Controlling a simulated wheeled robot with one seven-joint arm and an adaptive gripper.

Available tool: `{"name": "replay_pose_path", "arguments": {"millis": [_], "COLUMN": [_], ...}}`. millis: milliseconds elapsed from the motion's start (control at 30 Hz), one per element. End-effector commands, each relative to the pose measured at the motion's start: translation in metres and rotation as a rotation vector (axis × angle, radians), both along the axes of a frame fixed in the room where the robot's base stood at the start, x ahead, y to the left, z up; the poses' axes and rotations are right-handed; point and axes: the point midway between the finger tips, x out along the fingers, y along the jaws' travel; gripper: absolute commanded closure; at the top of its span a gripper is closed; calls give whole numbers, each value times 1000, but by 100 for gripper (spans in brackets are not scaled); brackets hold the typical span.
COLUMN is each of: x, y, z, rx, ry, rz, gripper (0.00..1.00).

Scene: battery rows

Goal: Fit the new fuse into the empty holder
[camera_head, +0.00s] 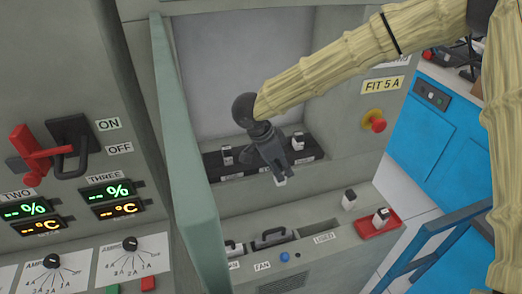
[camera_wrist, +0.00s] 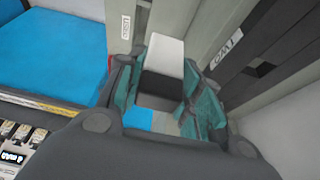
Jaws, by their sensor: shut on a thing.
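My gripper (camera_head: 270,160) is shut on a fuse (camera_wrist: 166,50), a block with a white part and a dark part, between the teal finger pads in the wrist view. In the head view it is inside the open cabinet, in front of the dark holder rail (camera_head: 215,174), and the fuse shows only as a small pale end below the fingers. One white-and-dark fuse (camera_head: 227,154) sits in the rail at left, and another (camera_head: 298,141) shows right of my gripper. My gripper hides the rail's middle; I cannot tell which holder is empty.
The open green door (camera_head: 184,150) stands left of the opening. A loose fuse (camera_head: 349,199) stands on the ledge, and another (camera_head: 381,216) stands in a red tray (camera_head: 366,230). A "FIT 5 A" label (camera_head: 382,86) and red button (camera_head: 374,120) are at right.

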Motion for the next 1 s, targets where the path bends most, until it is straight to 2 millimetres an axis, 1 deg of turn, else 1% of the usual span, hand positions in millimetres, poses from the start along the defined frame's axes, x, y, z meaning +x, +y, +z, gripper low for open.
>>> {"name": "replay_pose_path", "arguments": {"millis": [67, 167, 400, 733, 800, 900, 1000], "x": [4, 16, 64, 125, 135, 143, 147], "y": [2, 10, 32, 49, 51, 54, 54], "z": [1, 1, -3, -10, -11, -14, -15], "rx": [0, 0, 0, 0, 0, 0, 0], "ry": [0, -1, -1, 0, -1, 0, 0], "rz": [1, 6, 17, 14, 14, 15, 14], "gripper": [89, 89, 89, 89, 89, 89, 89]}}
